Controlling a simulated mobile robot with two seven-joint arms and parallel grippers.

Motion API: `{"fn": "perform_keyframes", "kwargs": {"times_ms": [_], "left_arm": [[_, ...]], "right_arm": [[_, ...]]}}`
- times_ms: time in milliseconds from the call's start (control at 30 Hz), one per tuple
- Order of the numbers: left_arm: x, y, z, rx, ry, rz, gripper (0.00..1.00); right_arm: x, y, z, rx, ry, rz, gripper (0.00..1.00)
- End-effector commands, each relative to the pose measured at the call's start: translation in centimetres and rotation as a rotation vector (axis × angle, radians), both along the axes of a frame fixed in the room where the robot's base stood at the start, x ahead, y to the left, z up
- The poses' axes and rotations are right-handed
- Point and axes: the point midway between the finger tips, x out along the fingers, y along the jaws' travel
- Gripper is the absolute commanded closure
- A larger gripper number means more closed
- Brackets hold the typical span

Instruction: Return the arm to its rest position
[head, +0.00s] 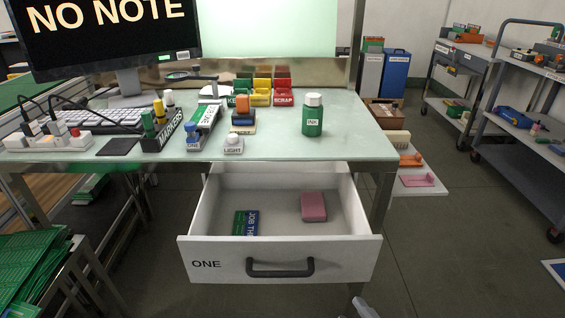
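A small pale grey piece at the bottom edge, right of centre, looks like the tip of my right gripper (366,308). Too little of it shows to tell whether it is open or shut. It is below and in front of the open drawer (208,262), apart from the drawer's dark handle (280,268). My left gripper and arm are not in view. The white drawer, marked ONE, is pulled out under the desk. In it lie a pink block (313,207) at the right and a green and blue card (246,223) at the front left.
Green boards (30,270) are stacked at lower left. Carts (520,110) stand at right. The floor right of the drawer is clear.

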Motion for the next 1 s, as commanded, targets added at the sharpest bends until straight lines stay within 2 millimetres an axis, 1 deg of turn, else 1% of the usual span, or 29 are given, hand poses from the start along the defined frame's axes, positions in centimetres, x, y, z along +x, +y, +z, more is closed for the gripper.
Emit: {"fn": "perform_keyframes", "kwargs": {"times_ms": [33,133,233,333,400,600,700,833,900,1000], "left_arm": [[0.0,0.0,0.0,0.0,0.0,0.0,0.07],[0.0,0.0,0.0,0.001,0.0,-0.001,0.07],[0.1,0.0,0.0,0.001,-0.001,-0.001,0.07],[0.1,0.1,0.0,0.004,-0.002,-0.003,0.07],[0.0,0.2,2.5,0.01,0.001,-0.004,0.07],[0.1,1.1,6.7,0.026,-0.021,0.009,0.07],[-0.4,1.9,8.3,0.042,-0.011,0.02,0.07],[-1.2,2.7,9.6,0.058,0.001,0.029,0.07],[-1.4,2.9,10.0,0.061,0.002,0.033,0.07],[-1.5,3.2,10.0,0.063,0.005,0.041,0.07]], "right_arm": [[-0.3,-0.5,-0.6,0.112,0.112,-0.07,0.6],[-1.1,-1.2,-2.1,0.329,0.329,-0.2,0.6],[-2.5,-1.4,-3.5,0.523,0.521,-0.316,0.6],[-4.2,-1.1,-4.6,0.705,0.703,-0.426,0.6],[-4.3,-1.5,-2.3,0.702,0.704,-0.435,0.6],[-4.8,-2.5,1.1,0.684,0.693,-0.454,0.6],[-5.1,-3.0,3.0,0.676,0.687,-0.464,0.6],[-5.4,-3.6,4.7,0.668,0.68,-0.475,0.6],[-5.5,-3.8,5.1,0.664,0.68,-0.48,0.6],[-5.6,-4.0,5.4,0.662,0.677,-0.483,0.6]]}}
